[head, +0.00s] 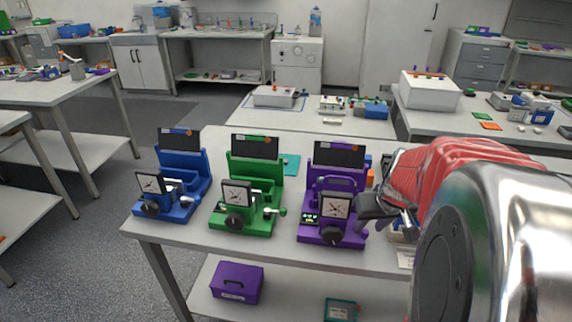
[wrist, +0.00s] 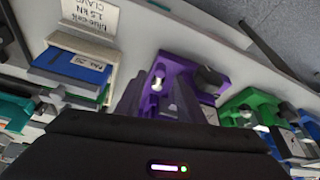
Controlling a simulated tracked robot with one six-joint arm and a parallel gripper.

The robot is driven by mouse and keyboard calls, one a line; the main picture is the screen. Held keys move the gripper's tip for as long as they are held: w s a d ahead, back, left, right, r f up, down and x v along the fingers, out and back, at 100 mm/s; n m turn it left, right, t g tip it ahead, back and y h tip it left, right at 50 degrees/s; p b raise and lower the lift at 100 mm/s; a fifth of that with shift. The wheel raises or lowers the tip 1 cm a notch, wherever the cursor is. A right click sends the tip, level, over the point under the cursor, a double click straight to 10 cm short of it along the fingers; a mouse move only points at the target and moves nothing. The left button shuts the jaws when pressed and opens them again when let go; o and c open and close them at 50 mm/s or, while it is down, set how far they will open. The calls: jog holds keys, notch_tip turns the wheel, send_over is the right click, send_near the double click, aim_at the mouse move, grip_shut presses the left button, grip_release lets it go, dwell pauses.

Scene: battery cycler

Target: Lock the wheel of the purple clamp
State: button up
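The purple clamp (head: 312,232) stands on the near table, right of the blue and green ones. It has a black wheel (head: 331,236) low in front, a square dial above it and a dark panel behind. My gripper (head: 372,210) is just right of the clamp in the head view, partly hidden by my arm. In the wrist view, the purple clamp (wrist: 178,72) lies beyond my fingers (wrist: 158,108), with its black wheel (wrist: 210,76) and a small silver-tipped lever (wrist: 157,82). My fingers look apart, with nothing held between them. Whether they touch the clamp is unclear.
A green clamp (head: 270,222) and a blue clamp (head: 185,211) stand left on the same table. The wrist view shows a blue block in a beige holder (wrist: 72,64) beside a printed card (wrist: 90,15). A purple box (head: 237,282) sits on the lower shelf.

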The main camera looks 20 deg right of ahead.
jog(key=shift+x, duration=1.45)
jog(key=shift+c, duration=0.4)
grip_shut()
